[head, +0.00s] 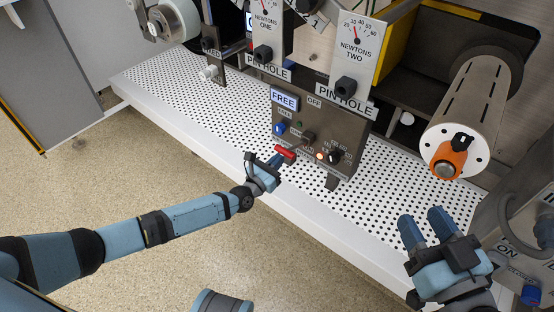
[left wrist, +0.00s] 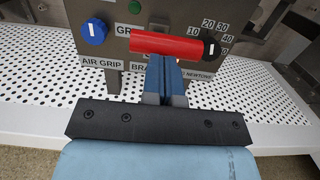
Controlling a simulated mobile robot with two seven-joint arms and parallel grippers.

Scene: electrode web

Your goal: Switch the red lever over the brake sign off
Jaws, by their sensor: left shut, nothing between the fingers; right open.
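The red lever (head: 286,152) sticks out from the lower front of the dark control panel (head: 345,125). In the left wrist view the red lever (left wrist: 166,46) lies sideways across the picture, over the partly hidden brake sign (left wrist: 139,66). My left gripper (head: 275,161) is shut and empty, with its fingertips at the lever. In the left wrist view its fingertips (left wrist: 163,60) sit just below the lever's middle; I cannot tell whether they touch it. My right gripper (head: 424,228) is open and empty at the lower right, far from the lever.
A blue knob (left wrist: 94,29) over the air grip sign and a black knob (left wrist: 209,47) flank the lever. The perforated white table (head: 205,112) is mostly clear left of the panel. An orange-ended roller (head: 449,160) juts out at right, above my right gripper.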

